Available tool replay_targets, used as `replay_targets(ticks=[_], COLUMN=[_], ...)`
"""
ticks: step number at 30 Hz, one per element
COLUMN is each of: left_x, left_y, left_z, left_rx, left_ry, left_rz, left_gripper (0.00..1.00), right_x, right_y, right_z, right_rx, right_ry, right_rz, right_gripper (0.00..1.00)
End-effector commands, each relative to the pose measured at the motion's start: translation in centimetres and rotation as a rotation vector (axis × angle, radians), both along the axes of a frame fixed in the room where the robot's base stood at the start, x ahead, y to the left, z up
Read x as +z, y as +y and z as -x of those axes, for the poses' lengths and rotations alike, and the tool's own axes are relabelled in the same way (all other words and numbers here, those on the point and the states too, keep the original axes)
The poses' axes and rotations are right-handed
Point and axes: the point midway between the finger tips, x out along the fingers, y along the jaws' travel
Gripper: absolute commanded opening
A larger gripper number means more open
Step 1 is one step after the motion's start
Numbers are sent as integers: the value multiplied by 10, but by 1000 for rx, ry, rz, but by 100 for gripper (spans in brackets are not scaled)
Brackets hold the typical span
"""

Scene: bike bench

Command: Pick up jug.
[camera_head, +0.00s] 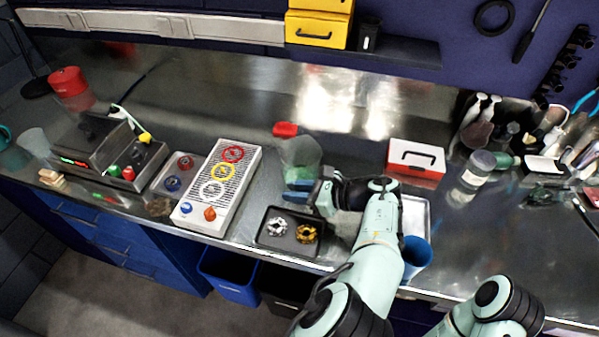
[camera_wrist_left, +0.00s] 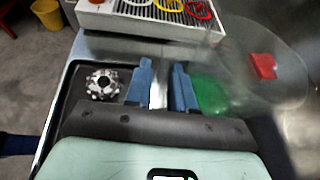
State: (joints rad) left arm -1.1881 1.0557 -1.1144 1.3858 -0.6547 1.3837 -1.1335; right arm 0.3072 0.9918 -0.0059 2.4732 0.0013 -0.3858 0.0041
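A clear jug with a green tint low down (camera_head: 301,153) stands on the metal bench near the middle of the head view. In the left wrist view the see-through jug (camera_wrist_left: 212,92) is at the right, close beside the right-hand finger. My left gripper (camera_head: 298,191) is at the jug's near side; its blue fingers (camera_wrist_left: 162,85) are apart. A bright strip of bench or tray edge shows between them, and no held object is visible. I cannot tell whether a finger touches the jug. My right gripper is out of view; only part of that arm shows at lower right.
A dark tray (camera_head: 272,243) with a silver and a gold part is just in front. A white rack with coloured rings (camera_head: 240,166) stands left. A red-white box (camera_head: 416,172) and blue cup (camera_head: 416,252) are right.

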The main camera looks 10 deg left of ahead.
Motion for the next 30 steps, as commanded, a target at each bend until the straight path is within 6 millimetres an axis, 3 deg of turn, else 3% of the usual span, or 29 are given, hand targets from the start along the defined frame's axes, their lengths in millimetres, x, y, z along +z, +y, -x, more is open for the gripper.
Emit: replay_targets(ticks=[3, 11, 13, 30], left_x=[-4, -5, -5, 0], left_y=[10, 12, 12, 12], left_z=[-2, -2, -2, -3], left_rx=[0, -1, -1, -1], left_ry=[0, -1, -1, -2], left_rz=[1, 1, 1, 1], left_gripper=[23, 23, 0, 0], right_x=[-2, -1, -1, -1], right_y=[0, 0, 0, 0], right_z=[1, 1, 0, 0], right_rx=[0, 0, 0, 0], right_ry=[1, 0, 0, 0], right_rz=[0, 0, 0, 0], right_gripper=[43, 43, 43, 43])
